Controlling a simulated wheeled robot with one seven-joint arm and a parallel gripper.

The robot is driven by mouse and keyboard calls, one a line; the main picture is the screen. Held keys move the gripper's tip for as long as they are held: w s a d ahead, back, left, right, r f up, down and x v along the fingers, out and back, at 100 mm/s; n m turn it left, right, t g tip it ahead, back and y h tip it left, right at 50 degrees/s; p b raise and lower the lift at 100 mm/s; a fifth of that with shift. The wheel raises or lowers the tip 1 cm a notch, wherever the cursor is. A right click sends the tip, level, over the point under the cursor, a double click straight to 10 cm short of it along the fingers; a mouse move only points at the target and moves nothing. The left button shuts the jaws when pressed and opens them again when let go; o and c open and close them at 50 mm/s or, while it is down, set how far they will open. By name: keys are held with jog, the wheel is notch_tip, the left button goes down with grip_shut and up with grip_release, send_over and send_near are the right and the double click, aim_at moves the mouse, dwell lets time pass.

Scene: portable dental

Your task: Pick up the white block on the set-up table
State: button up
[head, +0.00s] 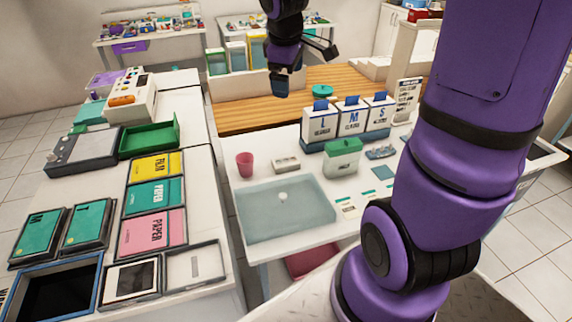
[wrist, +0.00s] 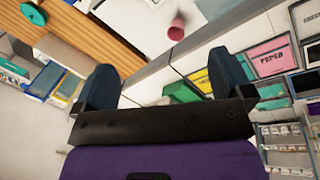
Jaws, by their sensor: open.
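A small white block (head: 285,163) with dark marks on top sits on the white set-up table (head: 264,262), between a pink cup (head: 245,164) and a white box with a green top (head: 342,157). My gripper (head: 303,66) is high up and beyond the block in the head view, well apart from it. In the wrist view my gripper (wrist: 165,85) has its two dark blue fingers spread wide with nothing held between them. I cannot clearly make out the block in the wrist view; the pink cup (wrist: 176,28) shows there beyond the fingers.
A pale blue-green tray (head: 285,212) lies in front of the block. Boxes marked L, M and S (head: 351,118) stand behind and right. The left counter holds a green tray (head: 149,139) and labelled boxes (head: 152,232). My purple arm covers the right side.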

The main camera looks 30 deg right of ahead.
jog(key=w+d+f+n+g+y, duration=0.1)
jog(key=w+d+f+n, duration=0.2)
jog(key=f, duration=0.4)
jog(key=w+d+f+n, duration=0.1)
jog(key=w+d+f, duration=0.2)
jog(key=w+f, duration=0.25)
jog(key=n+y, duration=0.2)
jog(key=n, duration=0.1)
send_near(286, 162)
notch_tip(286, 162, down, 3)
jog(key=shift+w+a+f+g, duration=0.1)
jog(key=shift+w+f+g, duration=0.1)
jog(key=shift+g, duration=0.1)
jog(key=f, duration=0.3)
jog(key=a+f, duration=0.1)
jog(key=f, duration=0.1)
jog(key=shift+w, duration=0.1)
jog(key=c, duration=1.1)
jog(key=shift+r, duration=0.1)
